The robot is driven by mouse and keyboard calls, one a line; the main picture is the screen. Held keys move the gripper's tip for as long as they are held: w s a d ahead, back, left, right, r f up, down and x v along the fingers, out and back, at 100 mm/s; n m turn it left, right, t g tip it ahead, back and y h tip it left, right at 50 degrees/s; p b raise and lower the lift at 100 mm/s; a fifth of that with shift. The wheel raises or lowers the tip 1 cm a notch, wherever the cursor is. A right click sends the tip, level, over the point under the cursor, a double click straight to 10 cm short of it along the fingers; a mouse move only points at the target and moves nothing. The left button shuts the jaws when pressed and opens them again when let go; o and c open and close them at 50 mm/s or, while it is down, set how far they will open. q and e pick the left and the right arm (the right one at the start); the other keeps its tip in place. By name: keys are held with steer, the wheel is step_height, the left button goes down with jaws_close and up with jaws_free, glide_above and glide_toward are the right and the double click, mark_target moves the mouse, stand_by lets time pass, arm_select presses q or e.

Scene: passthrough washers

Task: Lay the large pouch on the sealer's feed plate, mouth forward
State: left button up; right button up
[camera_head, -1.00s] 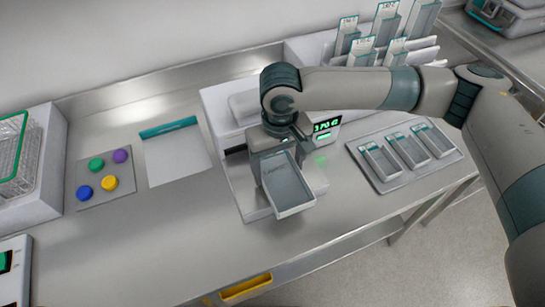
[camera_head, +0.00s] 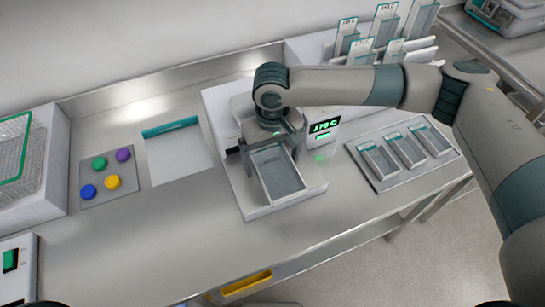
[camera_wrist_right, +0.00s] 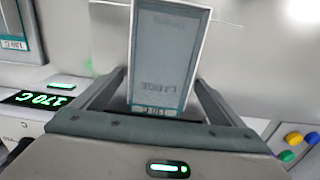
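The large pouch (camera_head: 279,175), a grey clear-faced packet with pale edges, appears to lie flat on the sealer's white feed plate (camera_head: 257,205). Its near end is inside the plate's front edge. In the right wrist view the pouch (camera_wrist_right: 163,55) shows a "LARGE" mark and a teal band at the end by my gripper. My right gripper (camera_head: 271,150) is over the pouch's rear end. Its fingers straddle the sides and look open, with narrow gaps. The sealer (camera_head: 217,103) is partly hidden by my arm; its display (camera_head: 323,126) glows green. My left gripper is not in view.
A tray (camera_head: 377,182) with several smaller pouches lies right of the sealer. A rack (camera_head: 415,45) of upright pouches stands behind. Coloured discs (camera_head: 112,182) and a white sheet (camera_head: 180,160) with a teal bar lie left.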

mark_target(273, 160)
steer(key=shift+r, duration=0.1)
step_height(273, 160, up, 12)
steer(key=b, duration=0.2)
steer(key=shift+b, duration=0.4)
steer(key=shift+c, duration=0.4)
stand_by(1.7)
